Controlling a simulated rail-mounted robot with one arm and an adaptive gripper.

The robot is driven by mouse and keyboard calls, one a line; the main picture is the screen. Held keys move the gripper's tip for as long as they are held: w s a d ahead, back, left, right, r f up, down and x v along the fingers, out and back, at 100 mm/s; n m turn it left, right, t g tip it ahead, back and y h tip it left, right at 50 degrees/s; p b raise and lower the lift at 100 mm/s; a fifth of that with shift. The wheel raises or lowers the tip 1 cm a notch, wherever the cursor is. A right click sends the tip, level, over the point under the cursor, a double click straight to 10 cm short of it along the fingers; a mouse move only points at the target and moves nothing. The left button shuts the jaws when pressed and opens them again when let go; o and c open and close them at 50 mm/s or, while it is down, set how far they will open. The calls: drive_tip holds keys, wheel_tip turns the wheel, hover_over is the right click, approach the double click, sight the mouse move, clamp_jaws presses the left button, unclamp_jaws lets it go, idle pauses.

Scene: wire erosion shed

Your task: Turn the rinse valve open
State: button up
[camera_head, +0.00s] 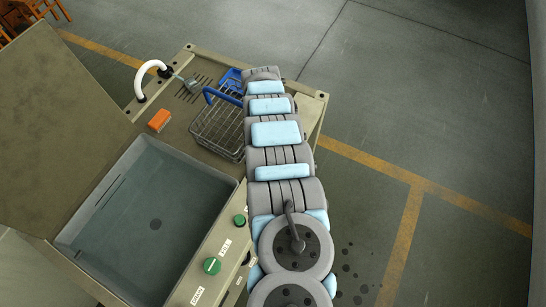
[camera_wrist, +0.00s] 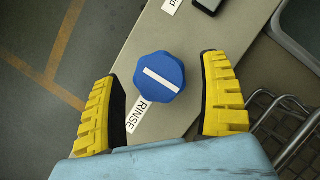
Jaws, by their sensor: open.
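In the wrist view the rinse valve is a blue faceted knob (camera_wrist: 160,68) with a white line across its face, running from upper left to lower right. A white RINSE label (camera_wrist: 139,114) lies beside it on the beige panel. My gripper (camera_wrist: 162,82) is open, with one yellow, black-padded finger to the left of the knob and one to the right. Gaps show between the knob and both fingers. How the fingertips stand in height to the knob is hard to tell. In the head view, I cannot make out the knob or my gripper; my arm blocks part of the bench.
A wire basket (camera_head: 217,128) with a blue handle stands beside my arm; its wires also show in the wrist view (camera_wrist: 283,127). A basin (camera_head: 150,215), orange block (camera_head: 159,120), white hose (camera_head: 150,68) and green knobs (camera_head: 212,265) are to the left. Floor right is clear.

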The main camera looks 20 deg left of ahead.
drive_tip(key=v, duration=1.2)
idle(0.3)
